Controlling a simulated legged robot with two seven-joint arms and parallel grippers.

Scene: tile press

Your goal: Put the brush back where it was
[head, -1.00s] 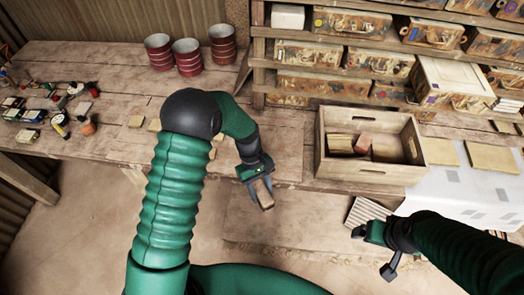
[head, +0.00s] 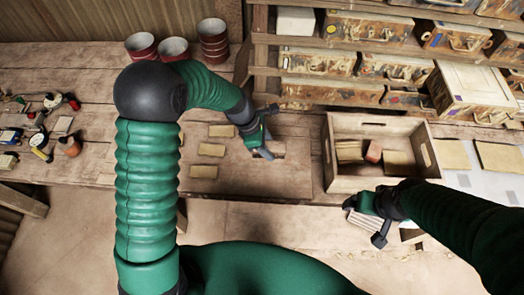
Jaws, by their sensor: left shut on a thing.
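My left gripper (head: 262,151) is over the worktop left of the crate, its fingers pointing down. It is shut on a small brown block (head: 274,147), partly hidden by the fingers. I see no bristles, so I cannot tell whether this is the brush. The block is at or just above the worktop; contact is unclear. No other thing is clearly a brush. My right gripper (head: 365,222) appears open and empty at the worktop's front edge, close to a pale ribbed piece (head: 362,224).
A wooden crate (head: 350,184) holds several tiles and a reddish block (head: 374,151). Yellowish tiles (head: 211,149) lie left of my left gripper. Red tins (head: 175,49) stand behind, and a shelf of boxes (head: 356,29) rises behind right. Small tools clutter the far left.

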